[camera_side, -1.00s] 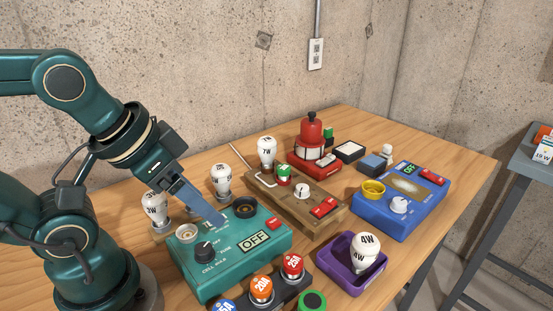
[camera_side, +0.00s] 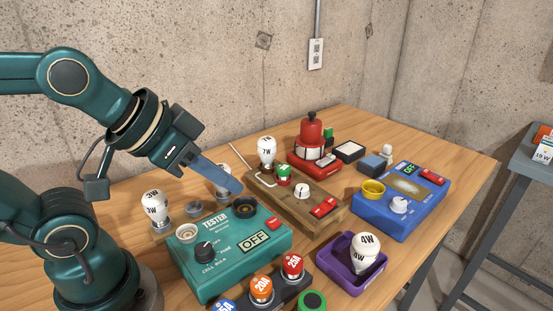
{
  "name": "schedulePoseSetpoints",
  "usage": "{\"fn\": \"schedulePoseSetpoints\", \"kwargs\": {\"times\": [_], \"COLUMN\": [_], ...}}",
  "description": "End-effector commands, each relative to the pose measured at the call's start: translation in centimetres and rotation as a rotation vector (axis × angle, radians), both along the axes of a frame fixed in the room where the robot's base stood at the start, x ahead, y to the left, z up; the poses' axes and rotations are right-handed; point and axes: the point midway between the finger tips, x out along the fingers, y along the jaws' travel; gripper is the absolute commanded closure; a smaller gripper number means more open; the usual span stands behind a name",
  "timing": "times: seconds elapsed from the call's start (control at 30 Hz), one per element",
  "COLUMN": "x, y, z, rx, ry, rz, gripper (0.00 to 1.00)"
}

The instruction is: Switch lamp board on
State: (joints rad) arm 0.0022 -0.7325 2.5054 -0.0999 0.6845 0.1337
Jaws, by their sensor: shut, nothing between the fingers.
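The wooden lamp board (camera_side: 265,195) lies in the middle of the table. It carries a lit-looking white 7W bulb (camera_side: 267,152), a green-topped fuse (camera_side: 284,174), a white round knob (camera_side: 302,190) and a red switch (camera_side: 324,207) at its front right end. I cannot tell the switch's position. My gripper (camera_side: 239,189) is shut and empty. Its blue fingers point down to the right, with the tips above the back of the teal tester and left of the lamp board. They partly hide a white bulb (camera_side: 223,172).
The teal tester (camera_side: 213,270) reads OFF, in front of the board. A blue box (camera_side: 385,220) reading OFF stands right. A red lamp (camera_side: 311,133) stands behind. A 3W bulb (camera_side: 155,205) stands left. Coloured fuses (camera_side: 262,288) line the front.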

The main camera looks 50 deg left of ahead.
Motion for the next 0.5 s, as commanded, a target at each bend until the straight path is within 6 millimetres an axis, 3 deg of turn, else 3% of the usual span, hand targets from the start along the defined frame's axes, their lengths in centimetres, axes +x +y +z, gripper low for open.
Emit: {"fn": "schedulePoseSetpoints", "kwargs": {"times": [0.27, 0.5], "x": [7.2, 11.8], "y": [-2.0, -0.8], "z": [3.1, 1.8], "rx": [-0.072, -0.029], "ry": [-0.256, -0.332], "rz": [-0.032, 0.07], "gripper": [1.0, 1.0]}}
